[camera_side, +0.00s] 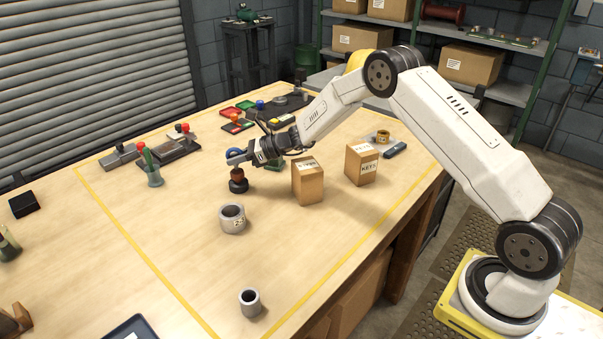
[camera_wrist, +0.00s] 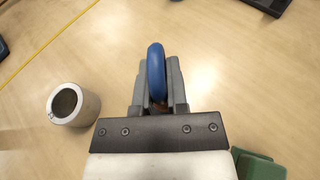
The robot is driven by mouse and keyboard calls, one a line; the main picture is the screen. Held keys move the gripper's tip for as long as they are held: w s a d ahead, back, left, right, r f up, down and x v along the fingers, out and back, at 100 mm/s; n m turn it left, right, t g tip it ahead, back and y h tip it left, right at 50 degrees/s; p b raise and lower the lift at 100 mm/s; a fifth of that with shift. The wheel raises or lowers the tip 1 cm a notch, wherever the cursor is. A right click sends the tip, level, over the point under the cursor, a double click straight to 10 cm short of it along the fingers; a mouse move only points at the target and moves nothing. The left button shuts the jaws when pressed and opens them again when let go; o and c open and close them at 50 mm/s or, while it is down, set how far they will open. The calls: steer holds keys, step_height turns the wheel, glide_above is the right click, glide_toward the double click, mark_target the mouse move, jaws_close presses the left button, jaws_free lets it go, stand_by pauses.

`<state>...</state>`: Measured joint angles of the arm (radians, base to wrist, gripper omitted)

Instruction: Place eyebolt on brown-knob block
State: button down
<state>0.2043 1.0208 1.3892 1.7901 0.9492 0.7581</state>
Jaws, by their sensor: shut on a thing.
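My gripper (camera_side: 238,160) is shut on the eyebolt, whose blue ring (camera_side: 234,152) shows at the fingertips in the side view. In the wrist view the blue ring (camera_wrist: 156,72) stands between the two grey fingers (camera_wrist: 157,88). The brown-knob block (camera_side: 238,186), a dark round base with a brown knob on top, stands on the table directly below the fingertips. The eyebolt's lower end is hidden, so I cannot tell if it touches the knob. A bit of brown shows below the ring in the wrist view.
A grey ring-shaped part (camera_side: 232,219) stands in front of the block, also left in the wrist view (camera_wrist: 73,105). A green block (camera_side: 273,165) is close beside the gripper. Two cardboard boxes (camera_side: 308,182) (camera_side: 361,165) stand to the right. The table front is mostly free.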

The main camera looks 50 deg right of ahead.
steer(key=shift+f, duration=0.2)
steer(key=c, duration=0.6)
jaws_free()
steer(key=shift+c, duration=0.2)
steer(key=shift+r, duration=0.15)
steer(key=shift+s+d+r, duration=0.1)
steer(key=shift+s+d, duration=0.2)
steer(key=shift+d, duration=0.1)
step_height(320, 180, up, 8)
steer(key=s+d, duration=0.2)
steer(key=shift+s+d+r, duration=0.15)
steer(key=shift+s+d, duration=0.1)
steer(key=shift+s, duration=0.1)
